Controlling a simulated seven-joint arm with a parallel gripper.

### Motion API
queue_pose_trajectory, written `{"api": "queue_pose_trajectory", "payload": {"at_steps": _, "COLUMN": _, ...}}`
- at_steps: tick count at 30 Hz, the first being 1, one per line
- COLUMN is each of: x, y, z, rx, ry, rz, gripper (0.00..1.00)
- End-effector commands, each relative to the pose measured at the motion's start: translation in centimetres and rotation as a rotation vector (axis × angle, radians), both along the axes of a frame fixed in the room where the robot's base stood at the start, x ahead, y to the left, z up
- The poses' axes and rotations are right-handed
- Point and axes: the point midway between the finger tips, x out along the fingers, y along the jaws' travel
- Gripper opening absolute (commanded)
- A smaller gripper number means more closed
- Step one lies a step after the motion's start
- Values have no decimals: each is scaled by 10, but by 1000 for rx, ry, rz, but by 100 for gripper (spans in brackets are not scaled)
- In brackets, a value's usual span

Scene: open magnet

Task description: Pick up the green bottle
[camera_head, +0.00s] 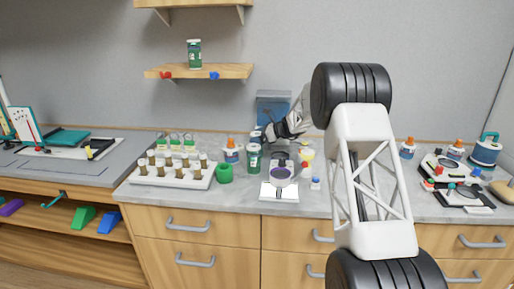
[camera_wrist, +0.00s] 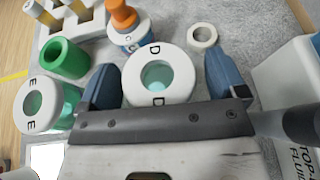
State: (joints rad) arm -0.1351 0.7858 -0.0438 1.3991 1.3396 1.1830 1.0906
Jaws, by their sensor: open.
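A green bottle with a white cap (camera_head: 254,158) stands on the counter; in the wrist view its cap marked E (camera_wrist: 42,104) is left of my gripper. Another bottle stands just behind it (camera_head: 256,137). In the wrist view a white cap marked D with a teal centre (camera_wrist: 158,98) lies between my fingers; its body is hidden. My gripper (camera_head: 268,132) is open, with its blue fingers (camera_wrist: 163,80) on either side of the D cap. I cannot tell whether they touch it. A third green bottle (camera_head: 194,55) stands on the wall shelf.
A green ring (camera_head: 224,173) and an orange-topped bottle (camera_head: 231,152) stand close by, left of the gripper. A white rack of several vials (camera_head: 172,177) is further left. A microscope-like device (camera_head: 282,175) stands in front. A blue-grey box (camera_head: 273,108) is behind.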

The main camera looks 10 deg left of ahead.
Motion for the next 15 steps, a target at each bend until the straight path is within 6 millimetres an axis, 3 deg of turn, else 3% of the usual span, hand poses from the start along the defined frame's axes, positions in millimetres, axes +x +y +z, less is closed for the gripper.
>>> {"api": "queue_pose_trajectory", "payload": {"at_steps": 7, "x": 0, "y": 0, "z": 0, "rx": 0, "ry": 0, "rz": 0, "gripper": 89}}
{"api": "queue_pose_trajectory", "payload": {"at_steps": 15, "x": 0, "y": 0, "z": 0, "rx": 0, "ry": 0, "rz": 0, "gripper": 48}}
